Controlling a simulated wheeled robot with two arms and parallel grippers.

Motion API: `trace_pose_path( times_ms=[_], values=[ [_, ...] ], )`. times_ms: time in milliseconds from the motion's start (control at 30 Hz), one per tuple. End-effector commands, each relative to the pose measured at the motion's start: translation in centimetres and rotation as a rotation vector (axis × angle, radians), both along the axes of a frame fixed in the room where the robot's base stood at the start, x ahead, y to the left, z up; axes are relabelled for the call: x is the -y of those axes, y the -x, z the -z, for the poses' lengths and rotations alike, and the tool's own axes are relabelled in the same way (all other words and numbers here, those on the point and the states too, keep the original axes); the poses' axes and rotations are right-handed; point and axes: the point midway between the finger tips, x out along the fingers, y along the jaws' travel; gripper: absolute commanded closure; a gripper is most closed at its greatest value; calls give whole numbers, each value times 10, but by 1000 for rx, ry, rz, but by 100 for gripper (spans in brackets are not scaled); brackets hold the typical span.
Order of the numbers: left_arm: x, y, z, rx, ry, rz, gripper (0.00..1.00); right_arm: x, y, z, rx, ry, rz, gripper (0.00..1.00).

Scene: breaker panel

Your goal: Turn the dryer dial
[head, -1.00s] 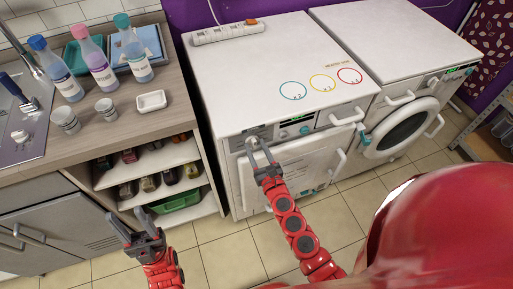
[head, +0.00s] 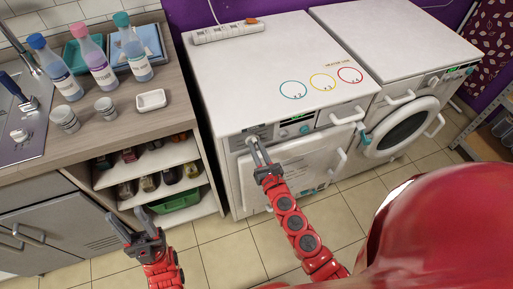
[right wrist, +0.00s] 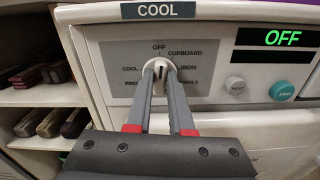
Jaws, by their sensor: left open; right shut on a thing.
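The dryer (head: 270,70) is the left white machine in the head view. Its white dial (right wrist: 160,64) shows in the right wrist view on a grey label plate with OFF at the top, COOL to the left, and CUPBOARD and IRON to the right. My right gripper (right wrist: 159,78) is shut on the dial, one finger on each side; it also shows at the dryer's panel in the head view (head: 253,144). The fingers partly cover the dial and lower labels, so its exact setting is unclear. My left gripper (head: 128,216) is open and empty in front of the shelves.
A COOL sign (right wrist: 160,10) is above the dial. The display (right wrist: 283,37) reads OFF, above a teal START button (right wrist: 282,91) and a grey button (right wrist: 236,87). A counter (head: 180,100) with bottles stands left; a washer (head: 405,125) stands right.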

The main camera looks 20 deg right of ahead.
Motion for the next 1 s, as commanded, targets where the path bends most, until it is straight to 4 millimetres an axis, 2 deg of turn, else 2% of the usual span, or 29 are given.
trace_pose_path(
  times_ms=[1000],
  values=[
    [0, 0, 44, 0, 0, 0, 50, 3, 0, 5, -32, -936, -1, 100]
  ],
)
